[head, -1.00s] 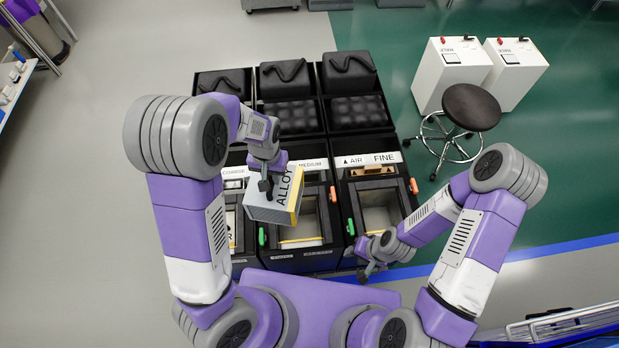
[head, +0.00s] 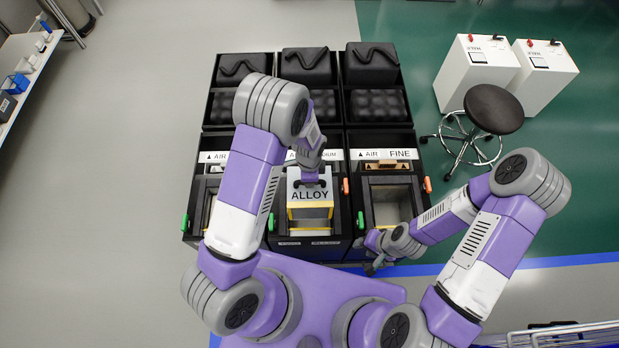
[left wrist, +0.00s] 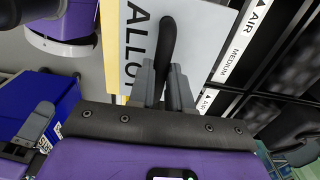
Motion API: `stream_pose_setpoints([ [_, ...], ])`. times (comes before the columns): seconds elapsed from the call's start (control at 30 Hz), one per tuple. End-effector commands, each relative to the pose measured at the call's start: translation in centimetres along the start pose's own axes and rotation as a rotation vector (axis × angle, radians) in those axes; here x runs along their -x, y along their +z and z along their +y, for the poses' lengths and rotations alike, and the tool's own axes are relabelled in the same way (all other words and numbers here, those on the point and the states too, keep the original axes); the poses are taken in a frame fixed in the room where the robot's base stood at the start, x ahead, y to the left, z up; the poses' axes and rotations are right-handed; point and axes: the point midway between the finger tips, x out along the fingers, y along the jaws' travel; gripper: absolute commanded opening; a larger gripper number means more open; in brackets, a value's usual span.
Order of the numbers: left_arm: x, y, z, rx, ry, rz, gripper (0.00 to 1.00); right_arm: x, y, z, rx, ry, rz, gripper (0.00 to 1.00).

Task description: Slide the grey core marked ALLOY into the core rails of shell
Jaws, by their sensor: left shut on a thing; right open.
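The grey core marked ALLOY (head: 310,194) is in the head view over the middle cabinet, its yellow-edged frame facing me. My left gripper (head: 308,180) is shut on its black handle; the handle (left wrist: 168,45) also shows between the jaws in the left wrist view. The core hangs over or at the opening of the middle cabinet (head: 306,249), labelled MEDIUM; I cannot tell whether it touches the rails, which are hidden. My right gripper (head: 372,264) is open and empty, low in front of the FINE cabinet (head: 400,154).
The left cabinet (head: 214,156) stands close beside the middle one. Green and orange latches (head: 345,186) stick out at the cabinet sides. A black stool (head: 493,110) and white boxes (head: 477,72) stand on the right. Grey floor on the left is clear.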

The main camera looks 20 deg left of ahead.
Motion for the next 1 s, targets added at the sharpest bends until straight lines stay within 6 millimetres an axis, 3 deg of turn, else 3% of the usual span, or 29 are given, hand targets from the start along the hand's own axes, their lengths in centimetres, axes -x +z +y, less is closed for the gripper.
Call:
stream_pose_setpoints([
  [0.53, -0.2, -0.1, 0.0, -0.014, 0.000, 0.003, 0.00, -0.3, 0.0, 0.1, 0.000, 0.000, 0.000, 0.43],
  [1.0, -3.7, -0.1, 0.0, -0.015, 0.001, 0.001, 0.00, -3.0, -0.1, 1.1, 0.000, 0.000, 0.000, 0.43],
])
